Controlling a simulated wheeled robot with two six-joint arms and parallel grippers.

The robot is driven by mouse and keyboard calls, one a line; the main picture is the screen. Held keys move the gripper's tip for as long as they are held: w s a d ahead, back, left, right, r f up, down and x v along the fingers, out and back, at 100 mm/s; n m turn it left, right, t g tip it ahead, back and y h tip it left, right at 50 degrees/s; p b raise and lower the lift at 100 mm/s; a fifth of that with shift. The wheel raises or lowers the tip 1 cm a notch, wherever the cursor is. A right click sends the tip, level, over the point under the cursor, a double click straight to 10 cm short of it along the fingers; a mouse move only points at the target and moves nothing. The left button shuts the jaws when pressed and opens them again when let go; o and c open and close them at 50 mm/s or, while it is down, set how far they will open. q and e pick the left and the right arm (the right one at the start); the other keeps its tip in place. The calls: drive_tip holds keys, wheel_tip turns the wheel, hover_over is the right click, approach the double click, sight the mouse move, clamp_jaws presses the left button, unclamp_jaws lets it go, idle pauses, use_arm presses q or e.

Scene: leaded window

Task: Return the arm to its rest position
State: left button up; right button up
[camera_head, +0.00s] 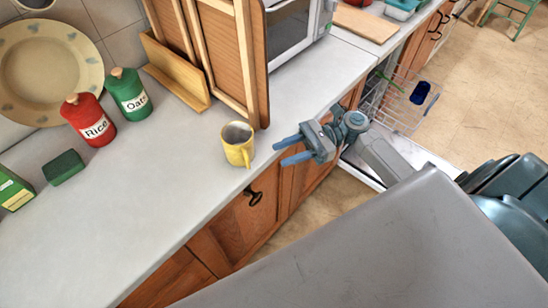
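My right gripper (280,154) is in the middle of the camera_head view, near the front edge of the counter. Its two blue fingers point left and are apart, with nothing between them. A yellow mug (238,146) stands upright on the counter (150,190), just left of the fingertips, with a small gap between. My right arm reaches in from the lower right, past the open dishwasher. My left gripper is not in view.
The open dishwasher's rack (388,104) holds a dark blue cup (420,92). A red Rice canister (88,120), a green Oats canister (128,94), a plate (48,70) and a microwave (292,28) stand along the back. The front left counter is clear.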

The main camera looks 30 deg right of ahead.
drive_tip(key=shift+d, duration=0.35)
